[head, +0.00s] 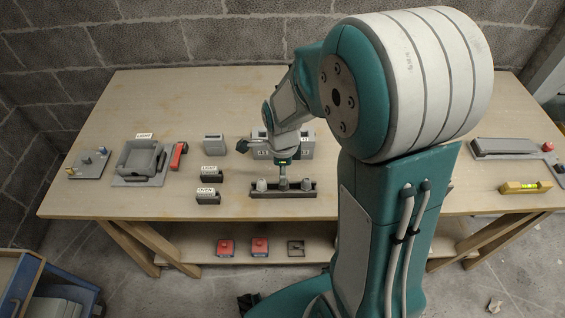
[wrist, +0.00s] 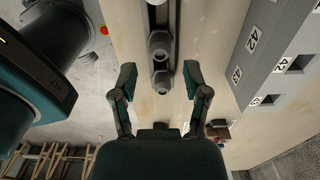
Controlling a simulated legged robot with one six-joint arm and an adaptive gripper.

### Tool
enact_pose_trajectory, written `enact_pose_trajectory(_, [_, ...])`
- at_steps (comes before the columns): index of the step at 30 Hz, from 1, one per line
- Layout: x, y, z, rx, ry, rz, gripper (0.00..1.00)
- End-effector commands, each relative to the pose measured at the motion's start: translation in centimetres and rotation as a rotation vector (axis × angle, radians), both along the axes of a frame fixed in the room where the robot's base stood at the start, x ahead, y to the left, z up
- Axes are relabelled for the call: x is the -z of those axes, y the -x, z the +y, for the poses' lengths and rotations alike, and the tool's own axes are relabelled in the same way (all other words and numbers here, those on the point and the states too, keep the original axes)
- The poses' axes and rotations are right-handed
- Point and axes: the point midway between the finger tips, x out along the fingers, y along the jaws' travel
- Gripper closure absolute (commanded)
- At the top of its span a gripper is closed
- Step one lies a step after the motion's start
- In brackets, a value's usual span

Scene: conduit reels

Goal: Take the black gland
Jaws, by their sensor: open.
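A dark rack (head: 257,194) near the table's front edge holds gland-like fittings. The left fitting (head: 261,185) is pale grey and the right one (head: 306,184) is grey. The middle of the rack is partly hidden by my gripper (head: 283,181), which points down over it. In the wrist view my gripper (wrist: 158,74) has its two fingers spread wide and empty. A hex-shaped fitting (wrist: 162,82) shows between them, and another (wrist: 159,45) lies just above it in the picture. Both look dark grey; I cannot tell which is the black gland.
A grey block with number labels (head: 305,148) stands just behind the rack. A yellow level (head: 525,187) lies at right.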

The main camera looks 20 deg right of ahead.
Motion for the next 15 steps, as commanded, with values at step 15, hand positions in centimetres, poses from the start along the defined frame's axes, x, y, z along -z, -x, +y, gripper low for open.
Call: enact_pose_trajectory(15, [4.5,0.1,0.0,0.0,0.0,0.001,0.4])
